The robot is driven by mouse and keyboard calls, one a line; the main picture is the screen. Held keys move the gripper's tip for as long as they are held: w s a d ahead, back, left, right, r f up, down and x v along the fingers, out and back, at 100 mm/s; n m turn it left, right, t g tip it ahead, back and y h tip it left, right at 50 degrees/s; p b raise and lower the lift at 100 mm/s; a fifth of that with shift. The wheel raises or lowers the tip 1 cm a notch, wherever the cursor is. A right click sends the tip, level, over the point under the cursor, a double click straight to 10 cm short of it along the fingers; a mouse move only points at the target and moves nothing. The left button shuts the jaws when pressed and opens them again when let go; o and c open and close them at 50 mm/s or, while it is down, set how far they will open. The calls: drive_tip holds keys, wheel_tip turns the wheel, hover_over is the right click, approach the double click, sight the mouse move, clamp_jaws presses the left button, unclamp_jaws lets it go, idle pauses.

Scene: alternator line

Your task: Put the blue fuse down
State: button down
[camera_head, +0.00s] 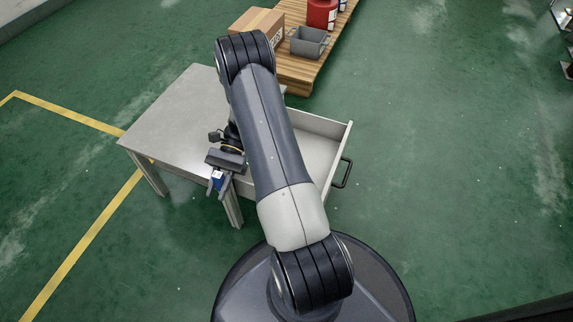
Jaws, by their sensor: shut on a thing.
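My gripper (218,184) is shut on the blue fuse (217,177), a small blue piece with a pale patch between the fingers. The gripper points down at the front edge of the grey table (165,115), left of my arm. Whether the fuse is over the tabletop or just in front of its edge is hard to tell; it appears clear of any surface. My arm hides part of the table's right side.
An open drawer (322,153) with a black handle (343,173) sticks out right of the table; its visible inside looks empty. The visible tabletop is bare.

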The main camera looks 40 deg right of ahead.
drive_tip(key=s+d+f+n+g+h, duration=0.45)
drive_tip(key=d+n+h, duration=0.2)
drive_tip(key=d, duration=0.25)
drive_tip(key=n+t+h+b, duration=0.5)
drive_tip(key=n+t+h, duration=0.8)
drive_tip(key=n+h, duration=0.85)
hover_over(306, 152)
wheel_tip(306, 152, down, 6)
drive_tip(key=n+y, duration=0.3)
wheel_tip(306, 152, down, 9)
drive_tip(key=b, duration=0.4)
drive_tip(key=shift+w+f, duration=0.1)
drive_tip(key=shift+f, duration=0.1)
drive_tip(key=shift+f, duration=0.15)
drive_tip(key=c, duration=1.2)
unclamp_jaws()
